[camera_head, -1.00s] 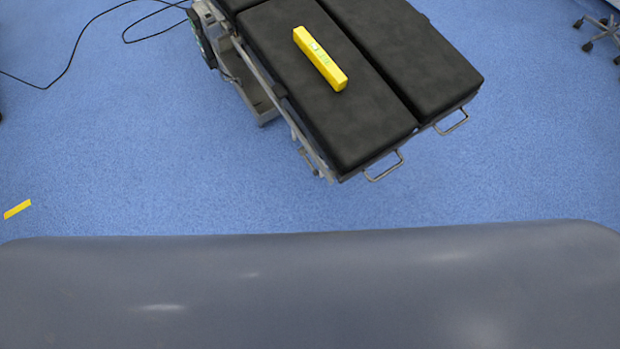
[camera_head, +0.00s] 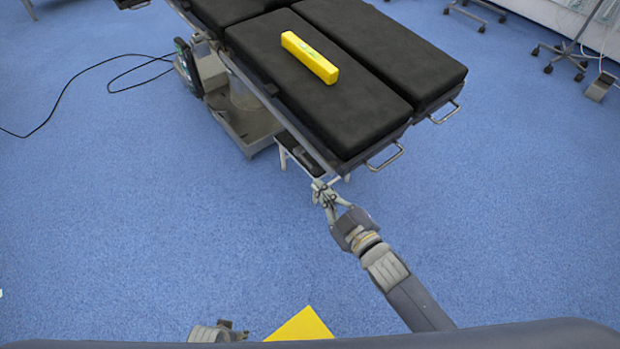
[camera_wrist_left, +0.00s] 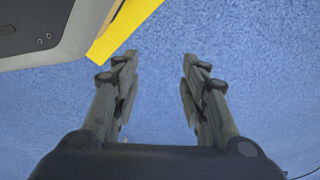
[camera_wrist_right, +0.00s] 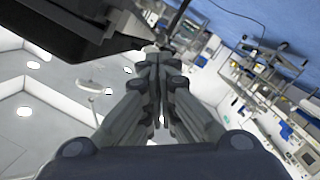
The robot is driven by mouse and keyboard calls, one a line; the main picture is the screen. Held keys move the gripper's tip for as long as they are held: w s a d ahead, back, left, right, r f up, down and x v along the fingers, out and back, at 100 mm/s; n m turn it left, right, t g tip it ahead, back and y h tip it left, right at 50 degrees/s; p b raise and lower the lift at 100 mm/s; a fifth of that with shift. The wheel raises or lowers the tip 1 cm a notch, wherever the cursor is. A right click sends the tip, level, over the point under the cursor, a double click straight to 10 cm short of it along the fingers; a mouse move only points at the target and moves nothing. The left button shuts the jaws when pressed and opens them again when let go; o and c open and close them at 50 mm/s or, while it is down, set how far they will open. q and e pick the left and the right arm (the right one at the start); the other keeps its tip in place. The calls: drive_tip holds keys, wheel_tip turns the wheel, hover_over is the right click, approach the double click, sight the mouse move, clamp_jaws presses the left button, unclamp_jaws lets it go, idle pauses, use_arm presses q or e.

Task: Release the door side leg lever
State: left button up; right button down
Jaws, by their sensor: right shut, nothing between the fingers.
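The operating table (camera_head: 350,110) has two black leg pads side by side. My right gripper (camera_head: 318,186) is at the near left corner of the left pad, just below its edge. In the right wrist view my right gripper (camera_wrist_right: 160,58) is shut with nothing in it, its tips beside a thin dark rod (camera_wrist_right: 178,18) near the table's dark underside. I cannot tell whether this rod is the leg lever or whether the tips touch it. My left gripper (camera_head: 235,330) is low at the bottom edge; in the left wrist view it (camera_wrist_left: 158,75) is open and empty over blue floor.
A yellow box (camera_head: 310,58) lies on the left pad. Metal handles (camera_head: 386,158) stick out at the pads' near ends. A yellow floor patch (camera_head: 302,328) shows beside my left gripper. A black cable (camera_head: 70,85) lies on the floor at left. The floor before the table is clear.

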drive_tip(key=shift+w, duration=0.15)
use_arm(q)
drive_tip(key=w+r+b, duration=0.3)
drive_tip(key=w+r, duration=0.1)
drive_tip(key=r, duration=0.5)
drive_tip(key=shift+d+t, duration=0.25)
drive_tip(key=shift+t, duration=0.05)
use_arm(e)
drive_tip(key=w+a+f, duration=0.3)
drive_tip(key=w+f, duration=0.1)
drive_tip(key=w, duration=0.6)
drive_tip(key=shift+f, duration=0.15)
use_arm(q)
drive_tip(key=shift+r, duration=0.15)
use_arm(e)
drive_tip(key=shift+w, duration=0.1)
